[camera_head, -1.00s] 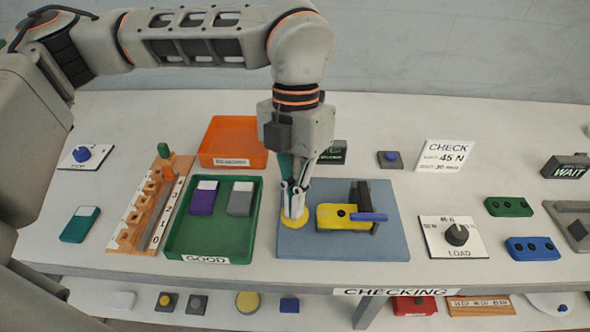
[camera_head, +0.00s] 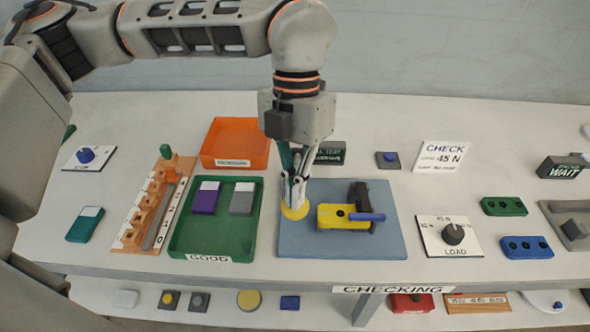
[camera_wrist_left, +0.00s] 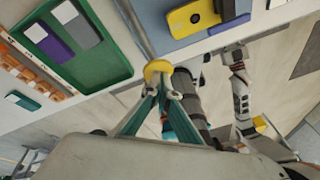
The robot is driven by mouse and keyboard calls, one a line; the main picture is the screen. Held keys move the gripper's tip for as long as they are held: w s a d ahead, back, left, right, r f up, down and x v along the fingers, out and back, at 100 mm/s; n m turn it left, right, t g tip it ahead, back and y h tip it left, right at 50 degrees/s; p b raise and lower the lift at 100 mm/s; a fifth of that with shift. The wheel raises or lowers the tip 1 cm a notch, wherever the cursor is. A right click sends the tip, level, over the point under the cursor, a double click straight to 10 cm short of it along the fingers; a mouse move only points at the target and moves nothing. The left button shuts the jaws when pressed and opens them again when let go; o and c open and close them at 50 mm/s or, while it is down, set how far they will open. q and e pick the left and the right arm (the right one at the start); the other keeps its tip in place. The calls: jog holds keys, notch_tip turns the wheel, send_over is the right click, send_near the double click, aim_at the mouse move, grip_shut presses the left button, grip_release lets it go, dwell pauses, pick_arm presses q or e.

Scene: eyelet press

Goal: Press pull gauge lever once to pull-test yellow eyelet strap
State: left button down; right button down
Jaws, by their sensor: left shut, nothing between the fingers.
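The yellow eyelet strap (camera_head: 332,215) lies on the blue mat (camera_head: 300,245), its right end at a black fixture (camera_head: 380,195) with a blue bar (camera_head: 368,217) across it. The strap shows cut off at the top of the left wrist view (camera_wrist_left: 193,17). My left gripper (camera_head: 294,203) points down, shut and empty, at a round yellow pad (camera_head: 295,212) left of the strap. The pad also shows at the fingertips in the left wrist view (camera_wrist_left: 157,69). Whether the fingers touch it, I cannot tell.
A green GOOD tray (camera_head: 217,243) with purple and grey pieces stands left of the mat, an orange tray (camera_head: 236,160) behind it. A dark pull-test sign (camera_head: 330,153) stands behind the mat. A LOAD dial (camera_head: 453,234) and blue and green blocks lie to the right.

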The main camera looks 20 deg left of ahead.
pick_arm(q)
jog(key=shift+p+v, duration=1.05)
jog(key=shift+v, duration=0.8)
jog(key=shift+p+v, duration=1.05)
jog(key=shift+v, duration=0.5)
jog(key=p+v, duration=0.2)
jog(key=v, duration=0.1)
jog(key=shift+s+f, duration=0.1)
